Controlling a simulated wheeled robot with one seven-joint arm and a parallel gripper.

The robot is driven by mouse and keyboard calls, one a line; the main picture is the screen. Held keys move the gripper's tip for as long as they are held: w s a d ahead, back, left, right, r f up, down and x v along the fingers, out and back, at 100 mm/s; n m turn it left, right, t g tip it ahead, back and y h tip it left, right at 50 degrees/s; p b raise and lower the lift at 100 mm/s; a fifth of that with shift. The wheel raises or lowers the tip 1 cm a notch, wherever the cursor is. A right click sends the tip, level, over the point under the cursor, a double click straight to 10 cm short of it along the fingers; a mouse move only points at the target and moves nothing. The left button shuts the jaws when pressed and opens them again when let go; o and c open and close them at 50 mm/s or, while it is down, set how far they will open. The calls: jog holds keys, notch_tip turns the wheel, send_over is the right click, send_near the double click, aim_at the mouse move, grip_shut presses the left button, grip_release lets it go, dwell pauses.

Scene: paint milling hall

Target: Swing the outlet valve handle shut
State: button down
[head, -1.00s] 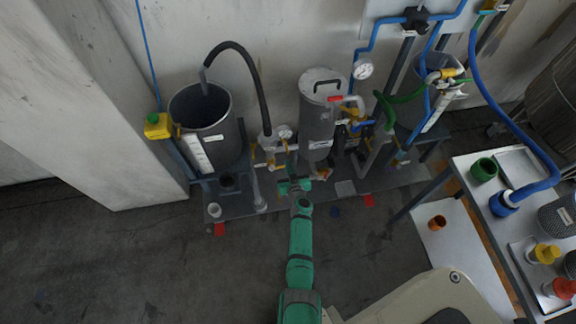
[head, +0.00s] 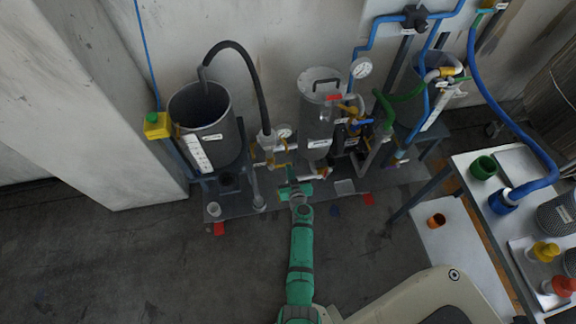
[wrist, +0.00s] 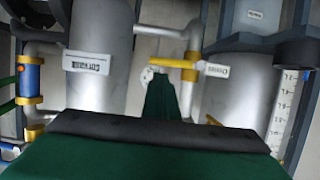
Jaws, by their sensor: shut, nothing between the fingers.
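A yellow valve handle (wrist: 168,62) shows in the wrist view. It reaches left from a yellow fitting on a white elbow pipe (wrist: 160,31) and lies roughly crosswise to the pipe's short vertical part. A small white tag (wrist: 215,70), hard to read, sits just right of it. In the head view, yellow valve parts (head: 270,149) show between the left tank and the middle vessel; which is the outlet handle I cannot tell. My green gripper (head: 291,176) is shut and empty, in front of these valves. Its fingers (wrist: 160,96) show just below the handle, with no clear contact.
A grey tank (head: 215,112) with a black hose stands left, and a grey vessel (head: 318,118) with pipework stands behind my gripper. A table (head: 455,215) with cups and a blue hose is at right. The floor in front is largely clear.

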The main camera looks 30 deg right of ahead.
jog(key=s, duration=0.2)
jog(key=s+a, duration=0.1)
jog(key=s, duration=0.2)
jog(key=shift+s+a, duration=0.2)
jog(key=shift+s, duration=0.05)
dwell(0.4)
jog(key=s+a+r, duration=0.2)
jog(key=s+a, duration=0.6)
jog(key=s, duration=0.1)
jog(key=s+a+r, duration=0.2)
jog(key=s+a, duration=0.7)
jog(key=s, duration=0.1)
jog(key=s+a+r+n+y, duration=0.1)
jog(key=s+a+r, duration=0.2)
jog(key=r, duration=0.6)
jog(key=s+a+r+n+t+y, duration=0.1)
jog(key=s+a+r, duration=0.2)
jog(key=s+r, duration=0.4)
jog(key=s+a+r+n+t+y, duration=0.1)
jog(key=s+a+r, duration=0.2)
jog(key=r, duration=0.9)
jog(key=shift+s+a+r+y, duration=0.2)
jog(key=shift+s+r+y, duration=0.15)
jog(key=shift+s, duration=0.55)
